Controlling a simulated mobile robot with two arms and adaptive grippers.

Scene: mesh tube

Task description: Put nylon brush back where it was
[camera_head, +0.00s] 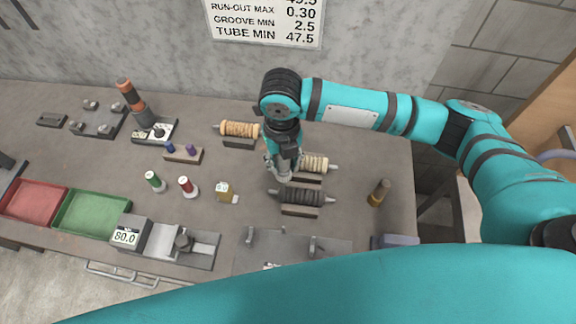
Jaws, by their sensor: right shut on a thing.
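Three roller brushes with metal shaft ends lie at the middle of the bench: a tan one (240,129) at the back left, a cream one (316,163) and a dark grey one (303,196) nearest me. I cannot read which is labelled nylon; the cream one looks most like it. My right gripper (283,172) points down at the left end of the cream brush and is shut on it, hiding that end. A dark block shows just under the cream brush; I cannot tell whether they touch. My left gripper is out of view.
The dark brush rests on a block (300,211) close in front of my gripper. A brown-topped cylinder (379,191) stands right.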

